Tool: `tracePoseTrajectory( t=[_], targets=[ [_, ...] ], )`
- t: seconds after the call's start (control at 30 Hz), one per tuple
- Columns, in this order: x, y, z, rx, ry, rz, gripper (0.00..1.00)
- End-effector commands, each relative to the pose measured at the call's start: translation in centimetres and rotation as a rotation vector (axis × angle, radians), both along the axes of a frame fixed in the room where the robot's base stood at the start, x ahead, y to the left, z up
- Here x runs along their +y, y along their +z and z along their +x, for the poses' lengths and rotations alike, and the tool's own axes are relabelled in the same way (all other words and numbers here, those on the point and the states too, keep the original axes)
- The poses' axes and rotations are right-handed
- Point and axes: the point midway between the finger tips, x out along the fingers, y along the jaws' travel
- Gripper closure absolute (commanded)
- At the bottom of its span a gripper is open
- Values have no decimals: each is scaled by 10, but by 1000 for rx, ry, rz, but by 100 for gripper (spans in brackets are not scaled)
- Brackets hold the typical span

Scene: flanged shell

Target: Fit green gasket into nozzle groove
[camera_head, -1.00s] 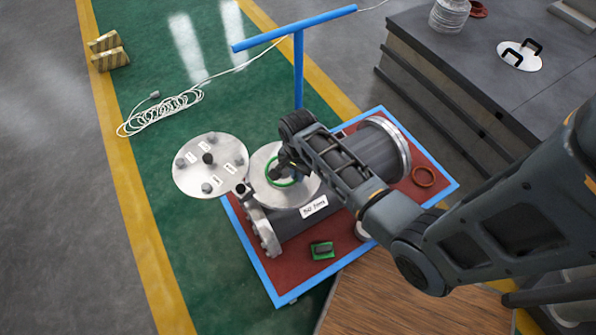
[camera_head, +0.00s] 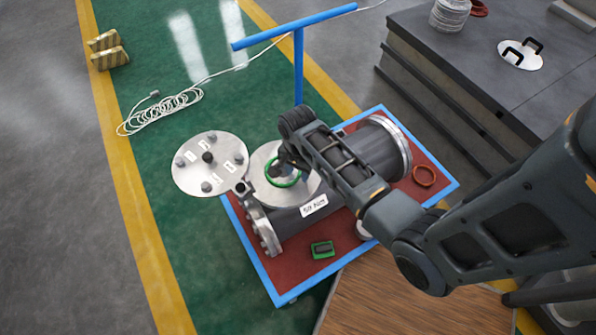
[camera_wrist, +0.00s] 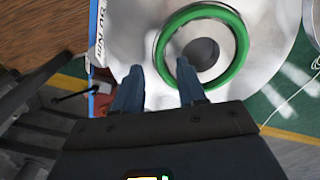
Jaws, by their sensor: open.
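The green gasket (camera_head: 283,186) is a ring lying on the pale round nozzle flange (camera_head: 311,189), around the dark bore. In the wrist view, the gasket (camera_wrist: 243,40) surrounds the bore (camera_wrist: 201,53), and a thin dark arc shows just outside its left edge. I cannot tell whether the gasket sits down in the groove. My gripper (camera_head: 288,160) is over the flange, at the gasket's far edge in the head view. In the wrist view, my gripper (camera_wrist: 159,68) has its two fingers apart with nothing between them. One fingertip overlaps the gasket's rim; contact is unclear.
A round cover plate (camera_head: 210,178) with several knobs is left of the nozzle. The shell (camera_head: 370,150) rests on a red, blue-edged platform (camera_head: 290,270). An orange ring (camera_head: 424,176) and a small green-and-black object (camera_head: 322,250) lie there. A blue T-shaped post (camera_head: 298,70) stands behind.

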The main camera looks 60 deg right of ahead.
Motion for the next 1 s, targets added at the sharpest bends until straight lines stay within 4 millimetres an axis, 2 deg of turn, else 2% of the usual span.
tracePoseTrajectory(
  t=[0.2,0.4,0.57,1.0],
  targets=[
    [0,37,1,-4,0,-2,59],
    [0,61,0,-1,0,0,59],
    [0,67,0,0,0,0,59],
    [0,67,0,0,0,0,59]
  ],
)
